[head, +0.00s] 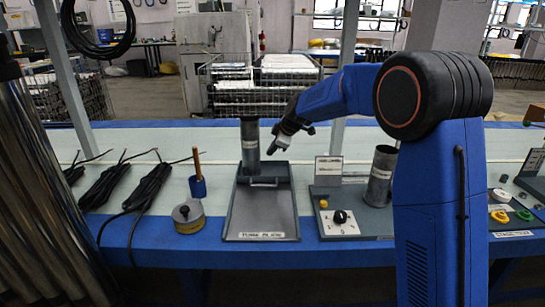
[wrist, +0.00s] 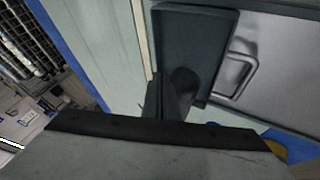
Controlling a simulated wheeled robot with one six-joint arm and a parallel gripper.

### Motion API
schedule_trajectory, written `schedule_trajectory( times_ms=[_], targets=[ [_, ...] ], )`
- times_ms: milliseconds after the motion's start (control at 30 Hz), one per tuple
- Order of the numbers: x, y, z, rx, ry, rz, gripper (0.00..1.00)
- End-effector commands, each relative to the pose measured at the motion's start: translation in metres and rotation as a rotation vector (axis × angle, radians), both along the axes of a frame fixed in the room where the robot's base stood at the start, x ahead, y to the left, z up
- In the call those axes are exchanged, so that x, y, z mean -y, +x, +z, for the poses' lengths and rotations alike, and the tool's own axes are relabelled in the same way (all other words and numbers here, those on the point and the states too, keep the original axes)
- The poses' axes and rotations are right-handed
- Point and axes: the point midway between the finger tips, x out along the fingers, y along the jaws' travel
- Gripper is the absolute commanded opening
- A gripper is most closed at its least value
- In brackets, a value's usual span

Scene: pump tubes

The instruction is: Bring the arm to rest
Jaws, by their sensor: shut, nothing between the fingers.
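My arm reaches in from the right in the head view, and my gripper (head: 273,148) points down over the back of a grey tray (head: 240,213). It is shut and empty. A dark grey tube (head: 250,146) with a pale band stands upright at the tray's back edge, just left of my gripper. I cannot tell whether they touch. A second grey tube (head: 380,178) stands upright on a base to the right, partly hidden by my arm. In the wrist view, the tray's metal handle (wrist: 245,75) shows at the right.
A wooden-handled tool in a blue holder (head: 197,186), a round tin (head: 188,215) and black cable bundles (head: 145,187) lie left of the tray. A panel with a black knob (head: 341,217) is to its right. A wire basket (head: 262,80) stands behind. Bare blue table (head: 130,230) shows in front.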

Motion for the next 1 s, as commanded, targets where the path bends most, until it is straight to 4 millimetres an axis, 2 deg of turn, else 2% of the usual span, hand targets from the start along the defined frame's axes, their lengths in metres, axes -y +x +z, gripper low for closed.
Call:
schedule_trajectory(
  times_ms=[100, 267, 433, 700, 1000],
  targets=[
    [-0.001, -0.005, 0.011, 0.0, -0.001, 0.002, 0.0],
    [-0.001, -0.01, 0.019, -0.004, 0.001, -0.002, 0.0],
    [0.016, -0.035, 0.035, -0.028, 0.016, -0.051, 0.0],
    [0.066, -0.118, 0.07, -0.106, 0.066, -0.225, 0.0],
    [0.119, -0.218, 0.09, -0.187, 0.121, -0.438, 0.0]
  ],
)
